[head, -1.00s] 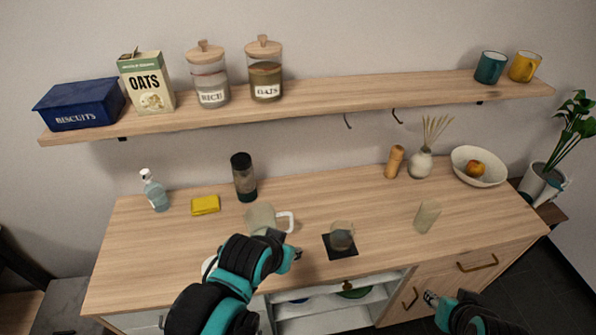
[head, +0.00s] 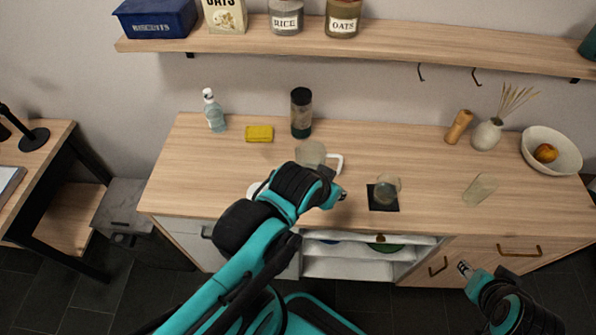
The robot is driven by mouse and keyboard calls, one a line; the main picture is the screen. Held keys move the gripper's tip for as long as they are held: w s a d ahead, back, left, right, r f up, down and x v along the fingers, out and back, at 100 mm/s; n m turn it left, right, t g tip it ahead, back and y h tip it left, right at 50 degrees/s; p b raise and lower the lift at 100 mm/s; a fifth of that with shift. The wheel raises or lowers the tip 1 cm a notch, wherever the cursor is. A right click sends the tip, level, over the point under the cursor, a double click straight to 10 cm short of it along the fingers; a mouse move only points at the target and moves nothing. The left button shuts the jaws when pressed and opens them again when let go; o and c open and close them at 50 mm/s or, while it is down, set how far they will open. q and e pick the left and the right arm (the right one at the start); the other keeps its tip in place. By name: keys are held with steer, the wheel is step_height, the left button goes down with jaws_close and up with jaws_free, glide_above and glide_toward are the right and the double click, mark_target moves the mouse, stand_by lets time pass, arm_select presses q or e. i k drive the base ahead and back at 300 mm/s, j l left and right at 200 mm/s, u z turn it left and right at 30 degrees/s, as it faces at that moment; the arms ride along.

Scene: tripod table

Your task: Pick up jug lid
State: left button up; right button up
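A translucent jug (head: 311,152) with a white handle stands on the wooden counter, behind my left arm, which hides its lower part. A small part of a white, rounded thing (head: 255,189) shows at the left edge of my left arm; it may be the jug lid, but most of it is hidden. My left gripper (head: 341,196) is over the counter, to the front right of the jug and left of a dark coaster. My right gripper (head: 464,268) is low in front of the cabinet, away from the jug. Neither gripper's fingers show clearly.
A glass stands on the dark coaster (head: 383,205). A clear tumbler (head: 480,188), a fruit bowl (head: 567,161), a pepper mill (head: 459,127), a dark bottle (head: 301,112), a yellow sponge (head: 259,134) and a soap bottle (head: 214,112) stand around. The counter's left front is clear.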

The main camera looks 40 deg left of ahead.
mark_target(253, 187)
steer(key=u, duration=1.7)
